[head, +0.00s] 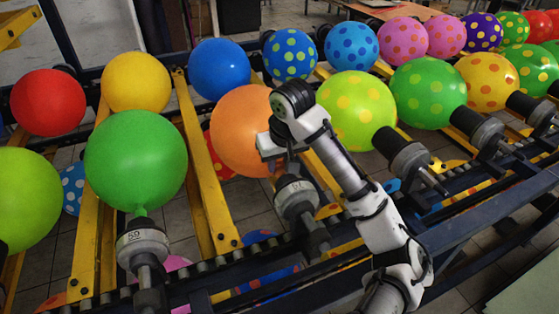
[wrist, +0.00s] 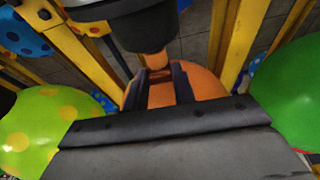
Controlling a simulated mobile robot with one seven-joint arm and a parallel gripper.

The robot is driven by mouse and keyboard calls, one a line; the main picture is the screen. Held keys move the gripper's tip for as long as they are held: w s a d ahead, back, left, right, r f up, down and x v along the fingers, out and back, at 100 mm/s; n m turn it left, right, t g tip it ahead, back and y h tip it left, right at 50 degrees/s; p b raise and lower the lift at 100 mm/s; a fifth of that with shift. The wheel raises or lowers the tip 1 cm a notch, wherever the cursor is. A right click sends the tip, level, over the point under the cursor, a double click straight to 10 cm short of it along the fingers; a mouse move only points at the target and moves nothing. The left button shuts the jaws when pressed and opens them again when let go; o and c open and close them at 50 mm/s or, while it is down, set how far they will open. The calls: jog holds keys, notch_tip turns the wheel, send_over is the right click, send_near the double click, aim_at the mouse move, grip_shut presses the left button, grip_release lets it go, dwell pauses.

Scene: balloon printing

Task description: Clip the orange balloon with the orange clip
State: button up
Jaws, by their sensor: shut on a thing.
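The orange balloon (head: 240,125) sits in the front row in the head view, its neck side toward a dark nozzle (head: 297,197). In the wrist view the balloon (wrist: 205,83) shows behind my fingers, and its orange neck (wrist: 155,61) meets the dark nozzle at the top. My gripper (head: 277,168) is beside the neck, between balloon and nozzle. In the wrist view its two dark fingers (wrist: 165,76) are close about an orange piece, which looks like the orange clip (wrist: 162,95). Its edges blend with the balloon, so I cannot tell whether it touches the neck.
A green balloon (head: 136,160) on its nozzle stands to the left, and a lime dotted balloon (head: 356,108) to the right. Yellow rails (head: 203,165) run between them. A second row of balloons lies behind. A dark frame beam (head: 490,225) runs along the front right.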

jog(key=shift+f, duration=0.1)
jog(key=o, duration=0.9)
jog(key=p+v, duration=0.5)
jog(key=w+p+v, duration=0.1)
jog(key=p+v, duration=0.1)
jog(key=p, duration=0.1)
jog(key=shift+a+r, duration=0.25)
jog(key=shift+r, duration=0.1)
jog(key=shift+p+v, duration=0.55)
jog(key=shift+v, duration=0.25)
jog(key=shift+w, duration=0.1)
